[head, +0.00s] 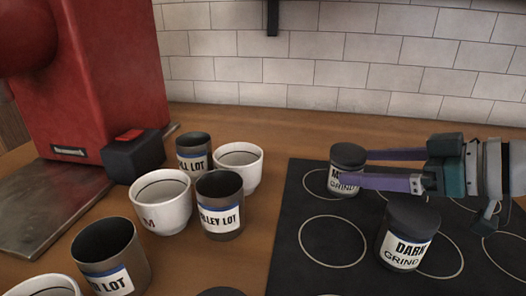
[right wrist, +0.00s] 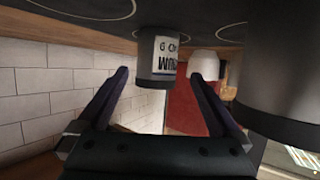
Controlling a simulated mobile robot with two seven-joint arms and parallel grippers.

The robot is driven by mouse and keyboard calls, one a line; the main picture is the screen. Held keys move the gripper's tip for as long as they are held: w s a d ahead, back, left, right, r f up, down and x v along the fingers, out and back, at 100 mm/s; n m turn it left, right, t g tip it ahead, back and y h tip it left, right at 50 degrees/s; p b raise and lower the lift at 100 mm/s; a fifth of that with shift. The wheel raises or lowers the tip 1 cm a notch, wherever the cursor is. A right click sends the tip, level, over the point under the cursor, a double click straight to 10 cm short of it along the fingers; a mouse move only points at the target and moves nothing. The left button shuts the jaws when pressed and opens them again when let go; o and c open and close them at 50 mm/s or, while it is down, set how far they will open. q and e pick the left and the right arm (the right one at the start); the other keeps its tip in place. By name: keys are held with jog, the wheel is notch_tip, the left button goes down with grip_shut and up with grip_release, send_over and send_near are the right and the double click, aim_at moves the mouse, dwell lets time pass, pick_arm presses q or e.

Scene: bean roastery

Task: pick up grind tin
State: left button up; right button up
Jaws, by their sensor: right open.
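A dark grind tin (head: 347,154) with a white label, partly covered by my finger, stands upright on the black mat (head: 300,228). The label shows an M and the word GRIND. My right gripper (head: 352,168) reaches in from the right, open, with one finger in front of this tin and one behind. In the right wrist view, which is upside down, the tin (right wrist: 158,48) shows between the fingertips (right wrist: 160,73) with gaps at both sides. A second tin (head: 408,222), labelled DARK GRIND, stands nearer, below the gripper in the picture. My left gripper is not in view.
Several white cups (head: 160,207) and dark, labelled cups (head: 220,212) stand on the wooden counter (head: 185,252) left of the mat. A red machine (head: 110,75) is at the back left. A tiled wall (head: 330,75) closes the back. Empty circles mark free room on the mat.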

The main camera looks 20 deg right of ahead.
aim_at(331, 162)
jog(key=shift+x, duration=1.1)
jog(key=b+x, duration=0.1)
jog(key=x, duration=0.1)
jog(key=b+x, duration=0.1)
jog(key=x, duration=0.1)
jog(key=shift+w+d, duration=0.2)
jog(key=shift+w, duration=0.05)
jog(key=shift+w+a+f+b, duration=0.1)
jog(key=shift+w+a+b, duration=0.2)
jog(key=shift+w, duration=0.1)
jog(key=c, duration=1.4)
